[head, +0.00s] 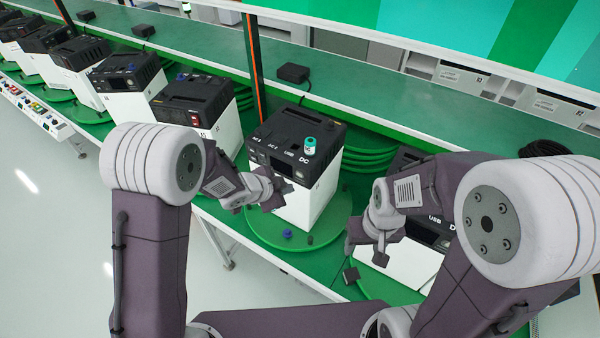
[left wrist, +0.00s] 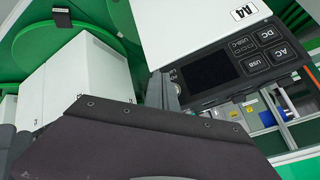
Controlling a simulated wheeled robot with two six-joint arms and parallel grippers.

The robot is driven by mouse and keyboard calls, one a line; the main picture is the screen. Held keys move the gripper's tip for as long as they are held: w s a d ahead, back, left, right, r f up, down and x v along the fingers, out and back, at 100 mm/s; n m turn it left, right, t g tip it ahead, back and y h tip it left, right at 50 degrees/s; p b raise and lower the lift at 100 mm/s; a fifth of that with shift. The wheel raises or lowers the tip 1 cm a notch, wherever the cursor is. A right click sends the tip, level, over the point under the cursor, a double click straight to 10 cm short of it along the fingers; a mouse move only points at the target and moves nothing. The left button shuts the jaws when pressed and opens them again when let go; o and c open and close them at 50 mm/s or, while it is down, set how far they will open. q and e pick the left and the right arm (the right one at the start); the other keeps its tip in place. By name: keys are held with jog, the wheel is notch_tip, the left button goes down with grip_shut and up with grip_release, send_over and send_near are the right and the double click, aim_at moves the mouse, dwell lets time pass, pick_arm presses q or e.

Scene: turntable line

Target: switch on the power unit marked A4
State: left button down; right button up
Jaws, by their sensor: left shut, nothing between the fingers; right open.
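The power unit marked A4 (left wrist: 190,25) shows its white body and A4 label in the left wrist view. Its black front panel has a dark screen (left wrist: 210,72) and buttons marked DC, AC, USB and USB-C. In the head view the unit in front of my left gripper (head: 300,150) appears to be this one; it stands on a green turntable (head: 320,232). My left gripper (head: 280,190) is shut and empty, close to the unit's front; contact cannot be told. My right gripper (head: 372,248) is open, in front of the unit to the right (head: 395,260).
A teal-and-white cap-like object (head: 309,146) sits on the central unit's top. A small blue knob (head: 287,234) lies on the turntable. Several similar units (head: 195,105) line the bench to the left. A black box (head: 292,73) sits on the shelf behind. The floor at lower left is clear.

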aim_at(300, 175)
pick_arm(q)
jog(key=shift+w+d+r+p, duration=0.1)
jog(key=shift+w+d+p, duration=0.5)
jog(key=shift+w, duration=0.4)
jog(key=shift+d, duration=0.1)
dwell(1.2)
jog(key=shift+w+d, duration=0.25)
jog(key=shift+w, duration=0.15)
